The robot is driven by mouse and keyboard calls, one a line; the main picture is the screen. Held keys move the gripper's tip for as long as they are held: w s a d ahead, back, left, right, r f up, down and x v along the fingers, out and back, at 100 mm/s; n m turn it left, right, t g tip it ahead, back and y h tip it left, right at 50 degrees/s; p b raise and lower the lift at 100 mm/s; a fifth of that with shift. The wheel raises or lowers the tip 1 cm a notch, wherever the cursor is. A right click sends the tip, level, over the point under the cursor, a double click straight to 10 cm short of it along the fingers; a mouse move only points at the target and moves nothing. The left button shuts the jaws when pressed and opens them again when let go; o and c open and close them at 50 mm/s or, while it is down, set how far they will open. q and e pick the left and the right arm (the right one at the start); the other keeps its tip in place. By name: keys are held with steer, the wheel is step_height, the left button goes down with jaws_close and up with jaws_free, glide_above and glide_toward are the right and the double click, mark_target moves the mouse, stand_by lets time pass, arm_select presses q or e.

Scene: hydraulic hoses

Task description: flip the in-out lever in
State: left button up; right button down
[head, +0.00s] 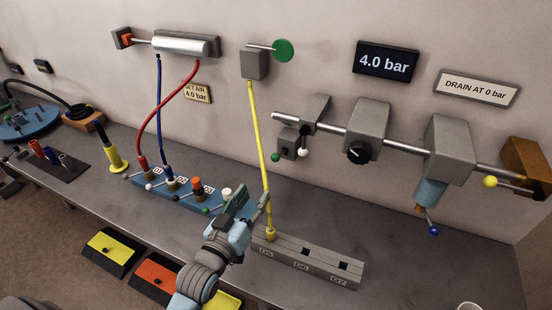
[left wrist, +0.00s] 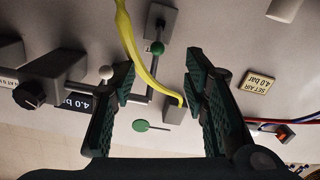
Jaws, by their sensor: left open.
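No label reading in-out shows on any lever. A small grey box (head: 288,141) on the wall has a green-ball lever (head: 275,157) pointing down and left. A white-ball lever (head: 303,152) hangs beside it from the pipe's left block. In the upside-down left wrist view the green ball (left wrist: 157,48) and white ball (left wrist: 106,73) also show. My left gripper (head: 256,203) is open, in front of the blue valve block and left of the yellow hose (head: 259,150). The hose crosses between the fingers in the wrist view; I cannot tell whether they surround it. My right gripper is out of view.
The hose runs from a grey wall box (head: 255,65) with a green disc (head: 283,50) to a grey socket block (head: 315,262). A blue valve block (head: 190,196) with small levers stands left. The bench right of the socket block is mostly clear.

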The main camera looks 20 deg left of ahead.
mark_target(274, 161)
arm_select(q)
steer(key=shift+t, duration=0.3)
steer(key=w, duration=1)
steer(key=w+r+b, duration=0.1)
steer(key=w, duration=0.3)
steer(key=shift+w+d, duration=0.3)
steer(key=shift+w, duration=0.1)
steer(key=shift+r, duration=0.1)
jaws_close()
